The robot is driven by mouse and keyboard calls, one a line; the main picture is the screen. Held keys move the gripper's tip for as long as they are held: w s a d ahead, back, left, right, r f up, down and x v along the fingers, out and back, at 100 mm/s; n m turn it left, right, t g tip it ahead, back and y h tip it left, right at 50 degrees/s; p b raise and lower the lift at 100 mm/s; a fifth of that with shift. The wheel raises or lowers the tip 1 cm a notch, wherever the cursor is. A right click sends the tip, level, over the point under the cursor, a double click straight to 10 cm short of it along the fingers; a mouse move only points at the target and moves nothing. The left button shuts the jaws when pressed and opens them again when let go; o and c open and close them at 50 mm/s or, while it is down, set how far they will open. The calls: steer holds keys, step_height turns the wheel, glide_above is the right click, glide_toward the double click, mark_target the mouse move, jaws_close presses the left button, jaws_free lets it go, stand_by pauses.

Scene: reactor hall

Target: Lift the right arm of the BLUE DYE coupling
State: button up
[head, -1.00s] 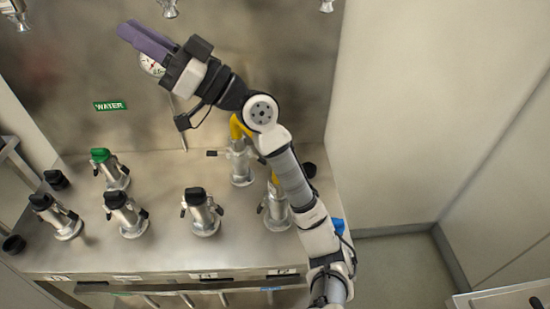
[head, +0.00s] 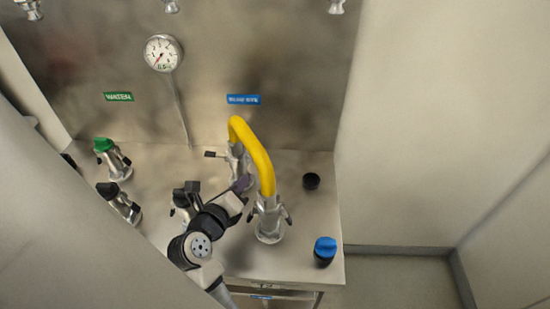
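The blue label (head: 243,99), with text too blurred to read surely, is on the back wall. Below it stands a silver coupling (head: 235,160) with a yellow hose (head: 253,154) on top. Its left arm (head: 212,154) sticks out sideways; its right arm cannot be made out behind the hose and gripper. The hose runs forward to a second silver coupling (head: 268,222), whose dark arms hang down at its sides. My gripper (head: 243,184), with purple fingers, is between the two couplings, left of the hose. I cannot tell whether it touches anything or how far its fingers are apart.
A gauge (head: 163,53) and a green WATER label (head: 118,97) are on the back wall. A green-capped coupling (head: 112,158) and black-capped ones (head: 120,201) stand left. A pale surface hides the lower left.

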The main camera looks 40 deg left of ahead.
steer(key=shift+g, duration=0.3)
steer(key=p+x, duration=0.1)
steer(key=x, duration=0.3)
steer(key=p+x, duration=0.1)
steer(key=x, duration=0.4)
steer(key=f+p+x, duration=0.1)
steer(key=x, duration=0.3)
steer(key=shift+w+d+f, duration=0.1)
steer(key=shift+d, duration=0.15)
steer(key=shift+c, duration=0.5)
jaws_close()
